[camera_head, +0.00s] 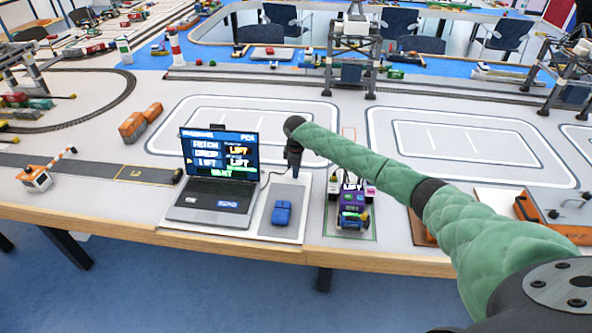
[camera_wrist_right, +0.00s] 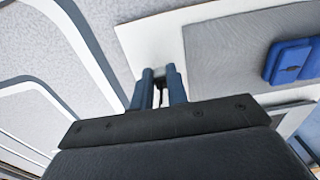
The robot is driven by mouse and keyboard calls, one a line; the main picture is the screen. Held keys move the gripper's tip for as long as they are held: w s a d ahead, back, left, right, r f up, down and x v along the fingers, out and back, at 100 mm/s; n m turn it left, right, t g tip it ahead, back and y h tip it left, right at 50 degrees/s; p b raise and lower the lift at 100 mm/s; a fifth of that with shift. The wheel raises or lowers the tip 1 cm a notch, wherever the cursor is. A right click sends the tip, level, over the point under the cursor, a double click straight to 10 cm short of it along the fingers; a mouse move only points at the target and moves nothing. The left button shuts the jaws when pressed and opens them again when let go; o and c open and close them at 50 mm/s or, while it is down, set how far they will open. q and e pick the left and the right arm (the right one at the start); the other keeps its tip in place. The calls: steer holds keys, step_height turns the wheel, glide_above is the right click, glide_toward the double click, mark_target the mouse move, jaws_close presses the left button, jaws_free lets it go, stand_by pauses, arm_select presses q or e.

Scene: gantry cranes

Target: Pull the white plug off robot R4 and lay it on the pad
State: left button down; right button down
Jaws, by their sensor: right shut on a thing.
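My right gripper (camera_head: 294,170) points down over the back part of the grey pad (camera_head: 290,194), right of the laptop. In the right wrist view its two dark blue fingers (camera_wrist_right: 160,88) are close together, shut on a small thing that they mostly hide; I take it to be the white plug. The pad also fills the upper right of the wrist view (camera_wrist_right: 225,55). Whether the held thing touches the pad I cannot tell. A small purple and dark robot (camera_head: 352,203) stands right of the pad, probably R4; its label is too small to read. My left gripper is out of view.
A blue block (camera_head: 282,212) lies on the pad's front part, also in the wrist view (camera_wrist_right: 292,61). The open laptop (camera_head: 217,180) stands close on the left. A gantry crane (camera_head: 352,60) stands farther back. The white-outlined table area behind is clear.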

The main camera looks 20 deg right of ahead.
steer(key=shift+f, duration=0.6)
stand_by(1.0)
steer(key=c, duration=1.3)
jaws_free()
